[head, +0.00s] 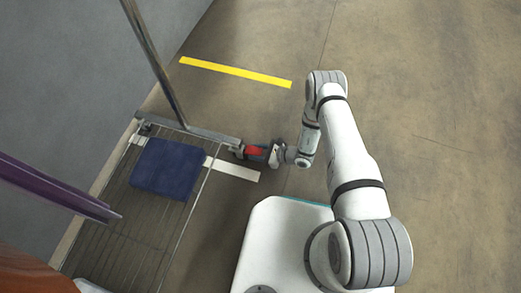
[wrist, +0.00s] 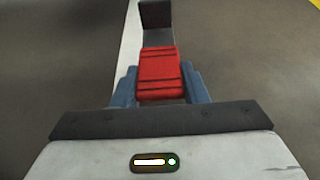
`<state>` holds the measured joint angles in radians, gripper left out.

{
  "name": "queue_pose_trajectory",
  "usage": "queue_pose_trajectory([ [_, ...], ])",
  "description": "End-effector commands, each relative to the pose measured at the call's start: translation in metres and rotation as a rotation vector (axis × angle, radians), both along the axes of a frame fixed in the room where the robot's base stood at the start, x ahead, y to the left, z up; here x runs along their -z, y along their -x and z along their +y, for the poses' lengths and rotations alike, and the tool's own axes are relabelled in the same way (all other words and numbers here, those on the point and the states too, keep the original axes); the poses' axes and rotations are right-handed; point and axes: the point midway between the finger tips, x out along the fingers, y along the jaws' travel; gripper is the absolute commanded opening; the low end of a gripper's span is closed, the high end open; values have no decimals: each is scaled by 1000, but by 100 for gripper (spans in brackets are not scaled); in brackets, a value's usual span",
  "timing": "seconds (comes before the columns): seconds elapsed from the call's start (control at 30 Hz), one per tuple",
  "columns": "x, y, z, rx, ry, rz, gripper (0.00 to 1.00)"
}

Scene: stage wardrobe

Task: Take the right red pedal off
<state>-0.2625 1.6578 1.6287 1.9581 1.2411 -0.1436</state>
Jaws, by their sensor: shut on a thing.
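The red pedal (wrist: 160,73) sits between the two blue fingers of my gripper (wrist: 160,88) in the wrist view. My gripper is shut on it. Beyond the pedal, a grey bracket (wrist: 157,38) and a dark part (wrist: 156,14) lie in line with it. In the head view the red pedal (head: 253,150) is at the right end of the rack's foot bar (head: 205,134), next to a caster (head: 237,150). I cannot tell whether the pedal still touches the bracket.
The wheeled rack stands at left with a metal post (head: 155,62), a wire shelf (head: 120,232) and a folded blue cloth (head: 167,168). A purple bar (head: 60,187) crosses the lower left. White and yellow tape (head: 235,72) marks the floor. Floor at right is clear.

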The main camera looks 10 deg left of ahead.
Motion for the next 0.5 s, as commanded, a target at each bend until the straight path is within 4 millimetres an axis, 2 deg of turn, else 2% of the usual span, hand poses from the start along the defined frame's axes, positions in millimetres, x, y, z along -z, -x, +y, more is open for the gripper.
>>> queue_pose_trajectory([
  [0.03,-6,1,2,-6,25,0,17],
  [0.5,-4,0,2,-3,154,9,17],
])
